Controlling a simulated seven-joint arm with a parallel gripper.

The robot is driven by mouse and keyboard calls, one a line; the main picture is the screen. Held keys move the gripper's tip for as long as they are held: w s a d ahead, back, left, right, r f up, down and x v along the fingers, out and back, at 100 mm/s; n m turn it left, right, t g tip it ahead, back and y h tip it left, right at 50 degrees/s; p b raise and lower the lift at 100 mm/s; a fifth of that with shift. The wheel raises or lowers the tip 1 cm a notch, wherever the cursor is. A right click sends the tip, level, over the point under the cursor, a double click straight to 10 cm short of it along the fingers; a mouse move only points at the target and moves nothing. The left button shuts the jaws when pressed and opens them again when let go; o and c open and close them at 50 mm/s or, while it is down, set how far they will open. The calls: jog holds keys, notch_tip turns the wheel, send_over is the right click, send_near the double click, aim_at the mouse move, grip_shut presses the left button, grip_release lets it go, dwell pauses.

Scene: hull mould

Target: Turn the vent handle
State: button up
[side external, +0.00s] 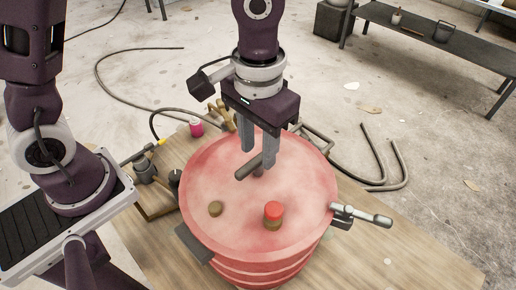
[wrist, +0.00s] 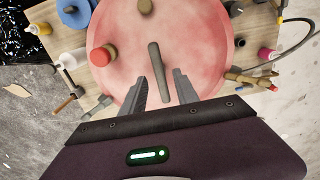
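The vent handle, seemingly the grey-brown bar (side external: 248,167) on the lid of the pink-red drum (side external: 207,232), stands on a short stem. It also shows in the wrist view (wrist: 159,65). My gripper (side external: 258,157) points down over the lid with its fingers apart. In the wrist view my gripper (wrist: 161,76) has one finger on each side of the bar, with visible gaps. I cannot tell whether the fingertips are level with the bar. Nothing is seen held.
A red-topped knob (side external: 273,212) and a brown plug (side external: 215,208) stand on the lid. A metal valve lever (side external: 365,215) sticks out right. The wooden table (side external: 400,262) holds a pink can (side external: 196,127) and tools. A dark bench (side external: 430,38) stands behind.

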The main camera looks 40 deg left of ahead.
jog(key=shift+f, duration=0.75)
grip_shut()
jog(key=shift+m, duration=0.3)
jog(key=m, duration=0.3)
jog(key=shift+m, duration=0.4)
jog(key=m, duration=0.4)
jog(key=shift+m, duration=0.3)
jog(key=m, duration=0.4)
jog(key=shift+m, duration=2.4)
